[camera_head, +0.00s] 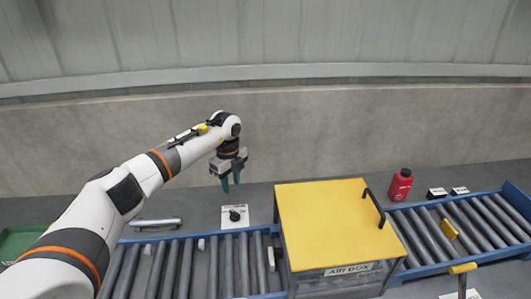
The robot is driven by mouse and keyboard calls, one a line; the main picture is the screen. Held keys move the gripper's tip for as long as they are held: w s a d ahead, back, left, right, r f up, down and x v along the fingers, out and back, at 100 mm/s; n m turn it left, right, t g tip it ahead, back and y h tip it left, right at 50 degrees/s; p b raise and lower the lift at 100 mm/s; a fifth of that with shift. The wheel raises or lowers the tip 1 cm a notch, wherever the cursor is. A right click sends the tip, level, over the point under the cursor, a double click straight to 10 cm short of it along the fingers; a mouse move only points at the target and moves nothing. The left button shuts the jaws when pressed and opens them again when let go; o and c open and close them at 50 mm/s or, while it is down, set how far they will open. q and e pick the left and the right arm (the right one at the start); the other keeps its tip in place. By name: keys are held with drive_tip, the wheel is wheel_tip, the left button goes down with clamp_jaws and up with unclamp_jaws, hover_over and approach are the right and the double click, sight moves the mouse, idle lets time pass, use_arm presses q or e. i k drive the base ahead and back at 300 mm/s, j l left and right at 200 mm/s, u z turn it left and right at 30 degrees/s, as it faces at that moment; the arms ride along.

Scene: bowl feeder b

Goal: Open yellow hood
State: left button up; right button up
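The yellow hood (325,222) is the flat yellow lid of a box labelled "AIR BOX" (349,270), which stands over the roller conveyor right of centre. The lid looks closed and lies flat on the box. A black bar handle (374,207) is fixed along its right side. My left gripper (231,186) hangs in the air to the left of the hood, apart from it, with its teal fingers pointing down. The fingers look parted, with nothing between them. My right gripper is not in view.
Roller conveyors with blue rails run left (211,233) and right (413,272) of the box. A white plate with a black knob (235,214) lies behind the left conveyor. A red bottle (400,186) stands behind the right one. A yellow-topped post (462,269) stands at front right.

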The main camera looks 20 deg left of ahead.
sight(331, 223)
drive_tip(key=k+l, duration=1.2)
drive_tip(key=k, duration=0.1)
